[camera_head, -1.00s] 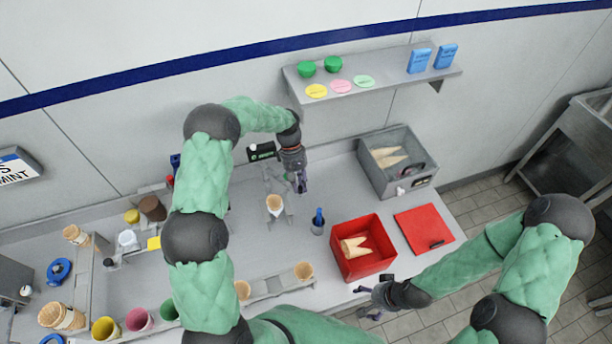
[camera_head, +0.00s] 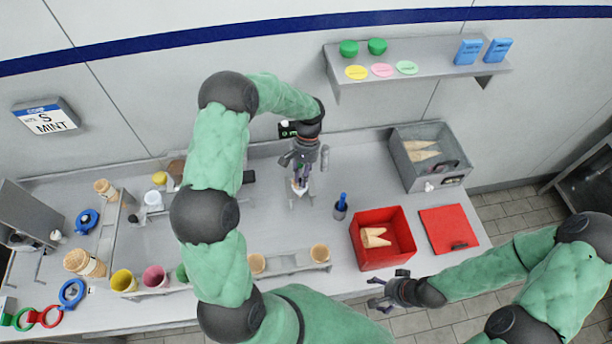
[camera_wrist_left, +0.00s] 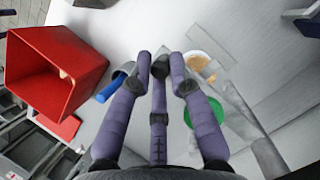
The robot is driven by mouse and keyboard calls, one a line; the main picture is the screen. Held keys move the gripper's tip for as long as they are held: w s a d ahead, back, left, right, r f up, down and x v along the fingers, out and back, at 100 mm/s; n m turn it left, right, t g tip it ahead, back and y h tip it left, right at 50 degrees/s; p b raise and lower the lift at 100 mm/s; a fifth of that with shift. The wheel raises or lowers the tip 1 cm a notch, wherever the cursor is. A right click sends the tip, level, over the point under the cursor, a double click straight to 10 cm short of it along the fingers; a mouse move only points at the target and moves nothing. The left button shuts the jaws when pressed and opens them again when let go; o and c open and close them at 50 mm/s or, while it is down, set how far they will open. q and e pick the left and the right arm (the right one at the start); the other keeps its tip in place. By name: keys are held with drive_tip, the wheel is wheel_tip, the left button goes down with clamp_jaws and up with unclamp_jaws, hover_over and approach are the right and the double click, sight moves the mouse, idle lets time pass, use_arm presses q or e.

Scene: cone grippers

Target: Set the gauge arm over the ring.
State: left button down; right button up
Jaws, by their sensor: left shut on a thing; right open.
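My left gripper (camera_head: 302,176) is at the small cone stand (camera_head: 290,198) in the middle of the counter in the head view. In the left wrist view its purple fingers (camera_wrist_left: 162,72) are shut on a small dark knob (camera_wrist_left: 160,67), which seems to belong to the gauge arm. Grey flat bars (camera_wrist_left: 206,72) lie beside the fingers, over or next to a pale round opening with a tan cone (camera_wrist_left: 196,60) in it. I cannot tell whether the gauge arm is over the ring. My right gripper (camera_head: 382,292) is open and empty at the counter's front edge.
A red bin (camera_head: 362,252) with cones and a red mat (camera_head: 462,238) are to the right. A blue-handled tool in a cup (camera_head: 341,205) stands close right of the stand. A grey bin (camera_head: 440,178) is at the back. Cone racks and colored cups (camera_head: 155,276) are left.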

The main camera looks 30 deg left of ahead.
use_arm(q)
drive_tip(key=shift+s+f, duration=0.15)
drive_tip(key=shift+s, duration=0.2)
drive_tip(key=c, duration=1.2)
unclamp_jaws()
drive_tip(key=shift+s+a, duration=0.1)
drive_tip(key=shift+a, duration=0.05)
drive_tip(key=shift+w, duration=0.2)
drive_tip(key=shift+w+r, duration=0.25)
drive_tip(key=shift+r, duration=0.4)
drive_tip(key=d+v, duration=0.1)
drive_tip(key=v, duration=0.9)
drive_tip(key=shift+w+a+r, duration=0.2)
drive_tip(key=shift+a+r, duration=0.2)
drive_tip(key=shift+a, duration=0.05)
